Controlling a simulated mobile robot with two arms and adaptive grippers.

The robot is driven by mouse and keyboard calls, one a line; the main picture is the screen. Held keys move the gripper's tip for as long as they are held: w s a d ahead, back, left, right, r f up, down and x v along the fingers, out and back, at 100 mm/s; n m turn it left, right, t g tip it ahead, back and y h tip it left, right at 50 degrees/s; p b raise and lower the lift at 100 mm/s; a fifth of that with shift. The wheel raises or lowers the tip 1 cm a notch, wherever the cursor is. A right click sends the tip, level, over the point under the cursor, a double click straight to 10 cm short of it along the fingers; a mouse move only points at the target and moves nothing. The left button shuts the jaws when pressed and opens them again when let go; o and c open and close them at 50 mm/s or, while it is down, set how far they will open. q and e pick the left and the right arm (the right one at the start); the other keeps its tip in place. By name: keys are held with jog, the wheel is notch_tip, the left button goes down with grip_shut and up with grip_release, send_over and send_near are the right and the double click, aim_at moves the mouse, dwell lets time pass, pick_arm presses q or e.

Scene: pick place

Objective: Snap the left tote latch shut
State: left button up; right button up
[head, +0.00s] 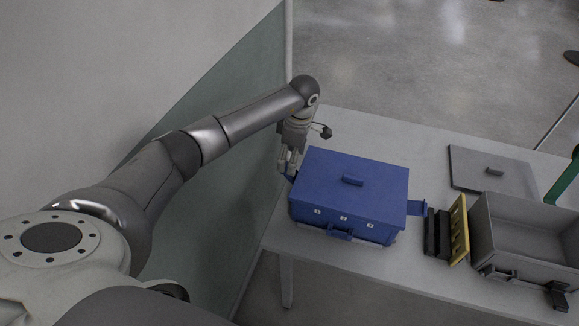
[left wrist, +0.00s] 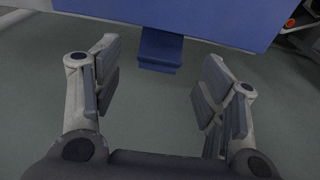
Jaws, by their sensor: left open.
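A blue tote (head: 346,201) with its lid on stands on the table, with a small handle on top. A blue latch flap (head: 416,207) sticks out at its right side. My left gripper (head: 290,170) is at the tote's left side, pointing down. In the left wrist view my left gripper (left wrist: 160,92) is open and empty. The blue left latch (left wrist: 160,50) hangs out from the tote's edge (left wrist: 190,14), centred beyond the fingertips, with a gap between. In the head view the fingers mostly hide this latch. My right gripper is not in view.
The grey table (head: 345,262) carries a grey open tote (head: 520,240), a grey lid (head: 492,171), a yellow rack-like piece (head: 459,232) and black blocks (head: 437,232) right of the blue tote. A partition wall (head: 215,130) stands left, close to my arm.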

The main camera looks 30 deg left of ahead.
pick_arm(q)
notch_tip(320, 180, up, 6)
jog(key=shift+d, duration=0.35)
